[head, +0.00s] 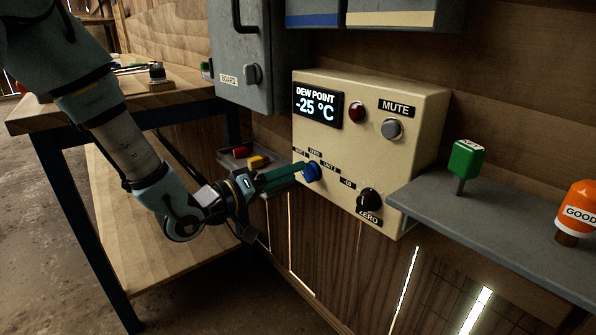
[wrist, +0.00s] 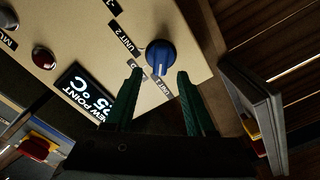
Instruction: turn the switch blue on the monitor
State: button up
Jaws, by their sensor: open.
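The monitor (head: 329,138) is a cream box on the wooden wall, with a display reading "DEW POINT -25 °C". Its blue switch (head: 312,172) is a round knob low on the left of the front face, with labels around it. In the wrist view the blue switch (wrist: 160,57) sits just beyond my fingertips, between their lines, with a white mark on it. My gripper (head: 299,172) is open, with its green fingers pointing at the knob. In the wrist view my gripper (wrist: 160,72) shows a clear gap between the fingers. Whether a fingertip touches the knob cannot be told.
The monitor also has a black knob (head: 369,200), a red button (head: 356,112) and a grey MUTE button (head: 392,128). A grey shelf (head: 500,235) at right holds a green-topped and an orange item. A small tray (head: 232,160) lies behind my gripper; a workbench (head: 60,112) stands left.

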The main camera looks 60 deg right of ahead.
aim_at(309, 173)
jog(key=shift+x, duration=1.4)
jog(key=shift+c, duration=0.2)
grip_shut()
